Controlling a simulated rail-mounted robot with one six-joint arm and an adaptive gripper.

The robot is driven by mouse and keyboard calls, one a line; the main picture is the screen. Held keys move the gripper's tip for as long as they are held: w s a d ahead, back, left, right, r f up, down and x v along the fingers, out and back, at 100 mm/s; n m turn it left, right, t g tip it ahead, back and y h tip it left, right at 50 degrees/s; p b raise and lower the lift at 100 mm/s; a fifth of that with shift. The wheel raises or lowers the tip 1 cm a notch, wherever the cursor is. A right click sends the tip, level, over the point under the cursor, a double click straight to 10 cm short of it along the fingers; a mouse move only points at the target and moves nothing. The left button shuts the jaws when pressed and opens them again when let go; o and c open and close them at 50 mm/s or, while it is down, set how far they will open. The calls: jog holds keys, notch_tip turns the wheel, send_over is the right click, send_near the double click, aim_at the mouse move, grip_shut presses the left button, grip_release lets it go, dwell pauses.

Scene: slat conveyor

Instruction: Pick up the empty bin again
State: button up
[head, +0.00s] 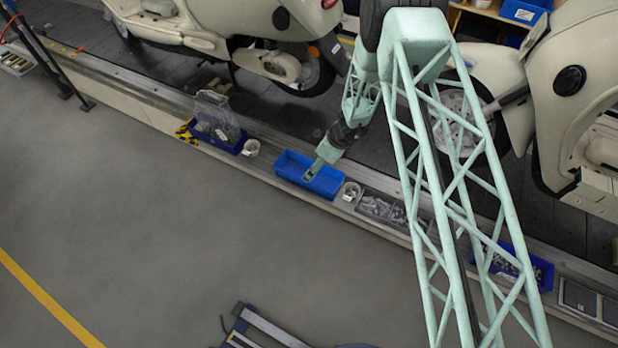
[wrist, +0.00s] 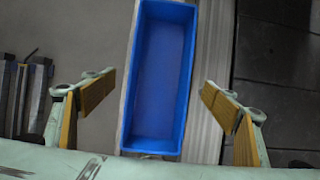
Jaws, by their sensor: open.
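The empty blue bin (head: 288,163) sits on the ledge along the conveyor's edge in the head view. In the wrist view the same bin (wrist: 160,72) is upright and bare inside, its long side running up the picture. My gripper (head: 310,174) is at the bin's right half in the head view. In the wrist view my gripper (wrist: 158,95) is open, with one finger pad on each side of the bin. There are gaps between the pads and the bin's walls. I cannot tell how high the fingertips are against the rim.
A white cup (head: 350,191) and a grey tray of parts (head: 376,207) stand close right of the bin. Another cup (head: 251,147) and a blue bin with a clear bag (head: 236,148) stand left. Scooters (head: 265,22) stand on the conveyor behind. The grey floor in front is mostly clear.

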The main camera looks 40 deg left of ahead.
jog(key=shift+a+f, duration=0.3)
jog(key=shift+f, duration=0.3)
jog(key=shift+f, duration=0.1)
jog(key=shift+b+x, duration=0.7)
jog(key=shift+x, duration=1.85)
jog(key=shift+s, duration=0.1)
jog(key=shift+c, duration=0.7)
jog(key=c, duration=0.9)
jog(key=shift+r+p, duration=1.1)
jog(key=shift+r, duration=4)
